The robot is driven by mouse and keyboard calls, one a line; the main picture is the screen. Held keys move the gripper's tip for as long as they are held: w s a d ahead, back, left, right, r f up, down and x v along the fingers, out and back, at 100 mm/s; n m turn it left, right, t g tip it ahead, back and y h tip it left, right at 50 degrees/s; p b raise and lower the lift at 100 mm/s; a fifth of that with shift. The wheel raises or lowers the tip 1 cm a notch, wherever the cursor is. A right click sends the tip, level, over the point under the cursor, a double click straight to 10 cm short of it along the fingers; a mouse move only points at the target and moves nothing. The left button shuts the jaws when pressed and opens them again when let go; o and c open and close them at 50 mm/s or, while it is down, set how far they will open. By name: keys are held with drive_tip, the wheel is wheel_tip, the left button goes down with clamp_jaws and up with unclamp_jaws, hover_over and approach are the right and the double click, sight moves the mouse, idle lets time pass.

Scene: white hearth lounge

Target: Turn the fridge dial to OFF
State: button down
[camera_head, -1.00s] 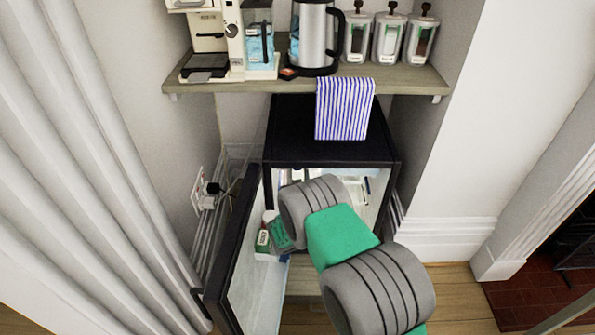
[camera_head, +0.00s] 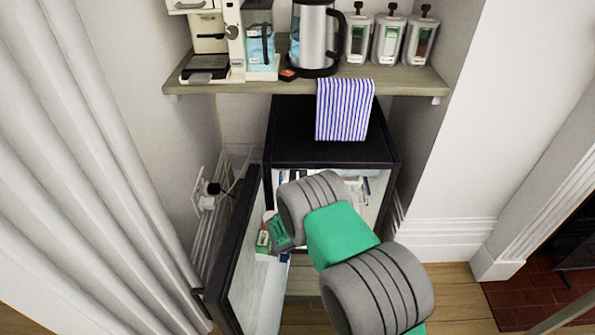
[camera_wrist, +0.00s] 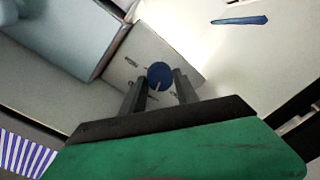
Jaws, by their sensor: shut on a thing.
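The fridge (camera_head: 330,135) is a small black unit under the shelf, with its door (camera_head: 236,265) swung open to the left. In the wrist view the fridge dial (camera_wrist: 160,74) is a round blue knob with a pale pointer line, set on a light panel with small marks around it. My gripper (camera_wrist: 160,88) has its two dark fingers on either side of the dial, shut on it. The pointer line runs down toward my gripper; the marks are too small to read. In the head view my arm covers the dial and my fingertips.
A striped cloth (camera_head: 343,108) hangs over the fridge top. The shelf (camera_head: 330,83) above holds a coffee machine (camera_head: 208,40), a kettle (camera_head: 314,35) and several jars. A green and white carton (camera_head: 264,240) is by the open door. A plug (camera_head: 212,188) is on the left wall.

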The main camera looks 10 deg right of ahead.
drive_tip(key=n+p, duration=0.1)
drive_tip(key=n, duration=0.9)
drive_tip(key=shift+h, duration=0.4)
drive_tip(key=shift+n, duration=0.4)
drive_tip(key=c, duration=0.9)
unclamp_jaws()
drive_tip(key=p+v, duration=0.1)
drive_tip(key=v, duration=0.6)
drive_tip(key=shift+s+a+r, duration=0.15)
drive_tip(key=shift+s, duration=0.2)
